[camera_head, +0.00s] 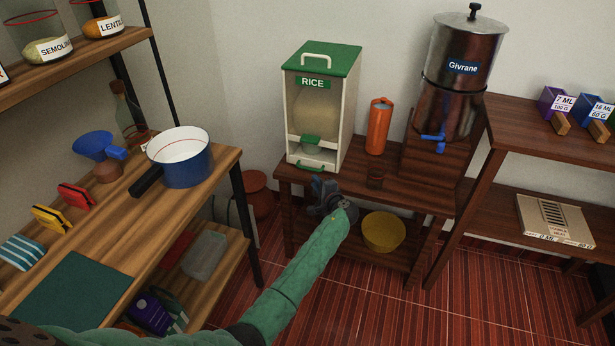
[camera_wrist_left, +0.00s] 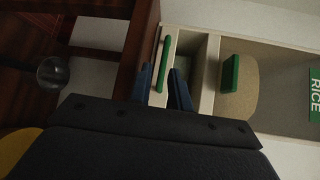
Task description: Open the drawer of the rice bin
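The rice bin (camera_head: 322,108) is cream with a green lid and a RICE label, and stands on the dark wooden stand. Its drawer front, with a green bar handle (camera_head: 309,166), is low on the bin. My left gripper (camera_head: 319,188) is just in front of and below this handle. In the left wrist view, its two blue fingers (camera_wrist_left: 160,80) are apart, one on each side of the handle (camera_wrist_left: 164,64). I cannot tell whether they touch it. A hollow shows behind the drawer front; whether the drawer has slid out is unclear. My right gripper is not in view.
The steel Givrane dispenser (camera_head: 460,68) is farther right. A yellow bowl (camera_head: 383,232) is on the lower shelf. A blue pot (camera_head: 181,168) stands on the left counter.

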